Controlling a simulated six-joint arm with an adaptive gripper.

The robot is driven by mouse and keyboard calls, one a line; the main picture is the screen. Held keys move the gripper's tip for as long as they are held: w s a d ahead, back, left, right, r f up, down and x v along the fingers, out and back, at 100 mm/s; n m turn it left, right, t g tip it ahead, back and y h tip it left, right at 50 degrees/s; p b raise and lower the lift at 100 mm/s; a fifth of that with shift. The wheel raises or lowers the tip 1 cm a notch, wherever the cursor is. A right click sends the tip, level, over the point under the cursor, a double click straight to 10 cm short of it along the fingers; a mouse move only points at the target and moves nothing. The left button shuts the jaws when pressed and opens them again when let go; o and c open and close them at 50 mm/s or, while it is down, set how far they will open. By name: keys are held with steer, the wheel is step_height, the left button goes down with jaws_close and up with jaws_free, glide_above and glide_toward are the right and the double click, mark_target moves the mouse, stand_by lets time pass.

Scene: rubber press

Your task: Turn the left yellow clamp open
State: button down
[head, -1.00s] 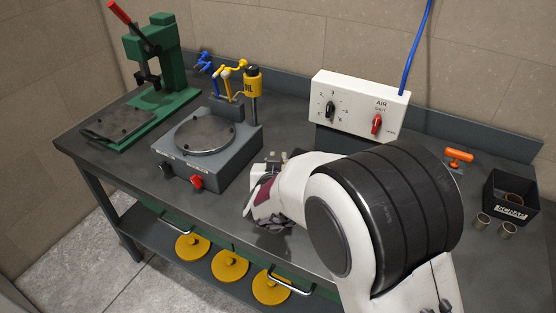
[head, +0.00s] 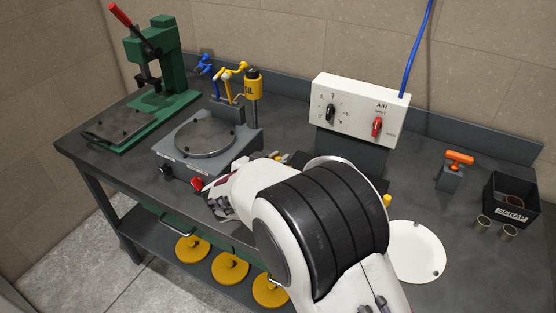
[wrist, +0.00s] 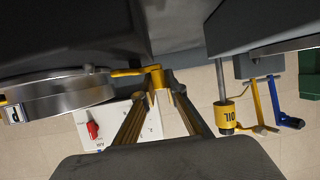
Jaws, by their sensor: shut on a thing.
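In the wrist view a yellow clamp (wrist: 131,72) reaches across from a round metal drum (wrist: 62,98) to an upright yellow handle. My gripper (wrist: 159,88) has its two fingers closed around this handle. In the head view my gripper is hidden behind my white and black wrist. A small yellow piece (head: 283,156) shows just behind the wrist, and another yellow piece (head: 387,201) stands to its right. I cannot tell clearly which clamp parts these are.
The grey hot plate unit (head: 178,168) is close left of my wrist. The oil can (head: 253,81) and green press (head: 173,60) stand behind. The AIR box (head: 352,105) is at the back. A white disc (head: 417,250) lies right. An orange-handled tool (head: 459,158) and black bin (head: 492,190) are farther right.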

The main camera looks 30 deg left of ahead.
steer(key=shift+w+a+m+h, duration=0.1)
steer(key=shift+w+m+h, duration=0.1)
steer(key=shift+m+h, duration=0.65)
steer(key=shift+w+m+h, duration=0.2)
steer(key=shift+m+h, duration=0.45)
steer(key=shift+h, duration=0.3)
steer(key=shift+w+m+h, duration=0.1)
steer(key=shift+m+h, duration=0.2)
steer(key=c, duration=2)
jaws_free()
steer(key=shift+v, duration=6)
steer(key=shift+r, duration=0.15)
